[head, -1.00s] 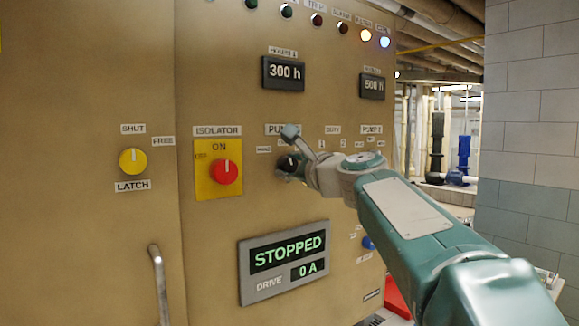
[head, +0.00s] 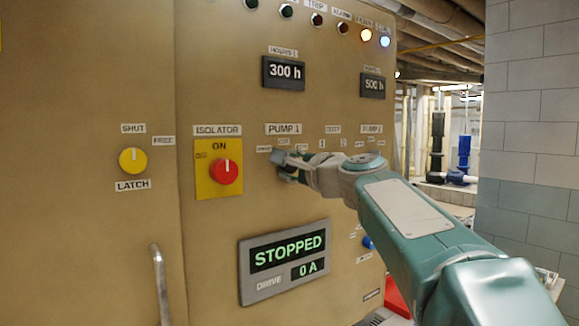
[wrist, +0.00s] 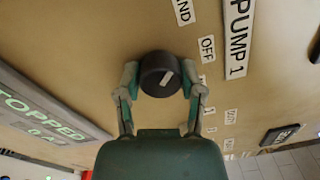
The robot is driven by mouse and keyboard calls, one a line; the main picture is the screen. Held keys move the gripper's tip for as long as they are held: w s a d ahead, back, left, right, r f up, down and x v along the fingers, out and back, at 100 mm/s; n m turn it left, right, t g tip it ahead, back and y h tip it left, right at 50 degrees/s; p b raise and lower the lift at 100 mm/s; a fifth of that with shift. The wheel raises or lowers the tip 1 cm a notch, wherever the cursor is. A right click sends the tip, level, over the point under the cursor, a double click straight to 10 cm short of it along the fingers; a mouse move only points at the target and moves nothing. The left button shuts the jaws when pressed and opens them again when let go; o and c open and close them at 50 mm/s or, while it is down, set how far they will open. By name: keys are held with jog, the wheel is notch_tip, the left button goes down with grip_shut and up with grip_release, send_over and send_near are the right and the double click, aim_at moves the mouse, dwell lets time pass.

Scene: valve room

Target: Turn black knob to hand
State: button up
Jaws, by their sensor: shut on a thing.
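The black knob (wrist: 158,66) is round and dark, with a short white mark on its face, in the middle of the wrist view. The mark slants up to the right in that view. My gripper (wrist: 160,76) has one finger on each side of the knob and is shut on it. The HAND label (wrist: 183,11) and OFF label (wrist: 207,48) lie beside the knob; a third label is partly hidden by a finger. In the head view my gripper (head: 287,164) is at the panel below the PUMP 1 label (head: 284,129) and mostly hides the knob.
A red isolator knob (head: 224,171) on a yellow plate is left of my gripper. The display (head: 284,261) below reads STOPPED, 0 A. A yellow latch knob (head: 132,160) and a door handle (head: 160,285) are further left. A tiled wall (head: 532,130) stands at right.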

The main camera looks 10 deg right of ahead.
jog(key=shift+w+f, duration=0.1)
jog(key=shift+f, duration=0.25)
jog(key=o, duration=1.2)
jog(key=shift+c, duration=0.2)
jog(key=shift+r, duration=0.1)
jog(key=shift+r, duration=0.1)
jog(key=shift+s+d, duration=0.15)
jog(key=shift+s, duration=0.3)
jog(key=v, duration=1.1)
